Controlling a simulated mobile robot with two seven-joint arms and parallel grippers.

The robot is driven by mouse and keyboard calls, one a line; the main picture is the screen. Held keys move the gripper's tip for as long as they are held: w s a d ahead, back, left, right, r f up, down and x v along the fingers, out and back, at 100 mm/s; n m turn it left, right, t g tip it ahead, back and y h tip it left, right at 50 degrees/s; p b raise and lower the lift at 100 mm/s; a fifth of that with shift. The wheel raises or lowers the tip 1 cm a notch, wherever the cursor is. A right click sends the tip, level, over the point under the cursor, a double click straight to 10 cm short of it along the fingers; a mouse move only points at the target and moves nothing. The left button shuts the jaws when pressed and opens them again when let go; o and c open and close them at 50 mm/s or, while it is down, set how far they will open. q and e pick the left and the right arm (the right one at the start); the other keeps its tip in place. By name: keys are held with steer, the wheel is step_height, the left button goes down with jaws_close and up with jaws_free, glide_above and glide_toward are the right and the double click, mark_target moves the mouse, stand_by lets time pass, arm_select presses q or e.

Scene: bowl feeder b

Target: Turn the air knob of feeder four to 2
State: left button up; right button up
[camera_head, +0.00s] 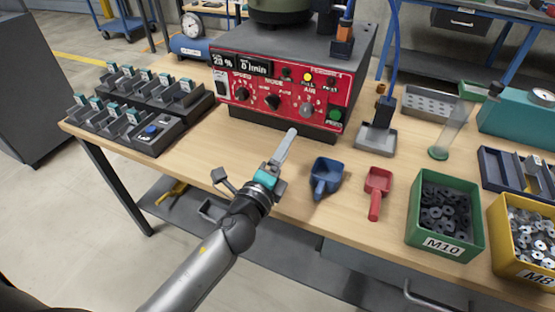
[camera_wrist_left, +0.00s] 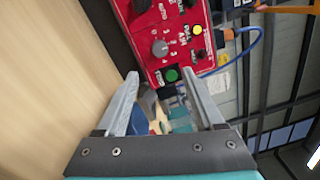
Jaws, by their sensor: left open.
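The red control panel (camera_head: 288,88) is on the front of the dark feeder box. Its grey air knob (camera_head: 306,109) is at the lower right, left of a green button (camera_head: 335,114). The knob also shows in the left wrist view (camera_wrist_left: 160,48), with small numbers around it; its exact setting is hard to read. My left gripper (camera_head: 289,134) is open and empty. It is in front of the panel, apart from the knob. In the left wrist view the fingers (camera_wrist_left: 162,84) spread apart, with the green button (camera_wrist_left: 171,75) and knob ahead of them. My right gripper is not in view.
Two black knobs (camera_head: 272,102) and a lit yellow button (camera_head: 307,77) are also on the panel. A blue scoop (camera_head: 327,176) and a red scoop (camera_head: 377,188) lie to the right. A row of grey holders (camera_head: 118,121) stands left.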

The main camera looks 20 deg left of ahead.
arm_select(q)
steer(key=s, duration=0.3)
steer(key=shift+s, duration=0.4)
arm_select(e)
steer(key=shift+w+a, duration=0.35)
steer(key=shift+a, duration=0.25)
arm_select(q)
steer(key=shift+s+f, duration=0.1)
